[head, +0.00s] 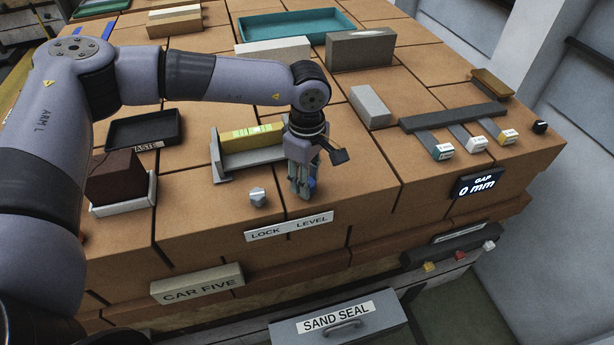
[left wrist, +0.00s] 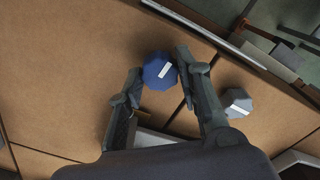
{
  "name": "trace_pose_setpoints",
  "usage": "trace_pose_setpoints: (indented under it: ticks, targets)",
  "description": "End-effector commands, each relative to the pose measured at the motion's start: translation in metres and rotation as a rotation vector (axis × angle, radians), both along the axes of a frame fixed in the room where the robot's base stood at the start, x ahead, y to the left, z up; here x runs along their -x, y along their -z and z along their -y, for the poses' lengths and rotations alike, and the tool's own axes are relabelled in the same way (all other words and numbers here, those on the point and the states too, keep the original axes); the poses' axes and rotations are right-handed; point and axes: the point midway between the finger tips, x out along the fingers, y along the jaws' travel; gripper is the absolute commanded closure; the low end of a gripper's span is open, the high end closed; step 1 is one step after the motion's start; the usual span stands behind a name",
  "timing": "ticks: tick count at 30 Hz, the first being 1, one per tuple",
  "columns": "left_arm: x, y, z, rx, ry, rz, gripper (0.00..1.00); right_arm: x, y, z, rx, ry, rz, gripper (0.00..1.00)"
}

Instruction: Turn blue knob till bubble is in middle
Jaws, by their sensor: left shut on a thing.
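The blue knob (left wrist: 159,71) has a white pointer mark on top. It sits between the fingertips of my left gripper (left wrist: 161,74), which is shut on it. In the head view only a little of the blue knob (head: 312,183) shows behind the fingers of my left gripper (head: 301,185), above the word LEVEL on the label (head: 289,227). The level's yellow-green vial (head: 252,134) lies in a grey holder just behind and left of my gripper. I cannot make out where the bubble is. My right gripper is out of view.
A grey LOCK knob (head: 257,197) stands left of the blue knob. A dark brick in a tray (head: 122,205) is at the left. Grey blocks (head: 370,106) and a gauge with tabs (head: 455,117) are to the right. A display (head: 477,185) reads GAP 0 mm.

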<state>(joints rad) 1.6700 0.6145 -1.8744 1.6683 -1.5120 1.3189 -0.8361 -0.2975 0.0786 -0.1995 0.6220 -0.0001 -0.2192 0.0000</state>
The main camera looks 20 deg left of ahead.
Motion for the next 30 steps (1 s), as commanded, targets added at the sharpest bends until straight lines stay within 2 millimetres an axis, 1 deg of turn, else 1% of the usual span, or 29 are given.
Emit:
trace_pose_setpoints:
  ticks: [5,11,17,21,30]
  targets:
    - [-0.001,0.001,0.0,0.001,-0.018,0.002,0.96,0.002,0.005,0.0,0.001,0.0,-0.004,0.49]
    - [-0.001,0.003,0.0,0.002,-0.1,0.003,0.96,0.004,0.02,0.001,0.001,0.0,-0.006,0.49]
    - [-0.001,0.006,0.0,0.003,-0.251,0.003,0.96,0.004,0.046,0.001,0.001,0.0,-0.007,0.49]
    - [-0.001,0.006,0.001,0.004,-0.383,0.004,0.96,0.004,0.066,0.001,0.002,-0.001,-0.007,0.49]
    - [-0.001,0.005,0.001,0.004,-0.669,0.003,0.96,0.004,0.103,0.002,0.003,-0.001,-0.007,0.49]
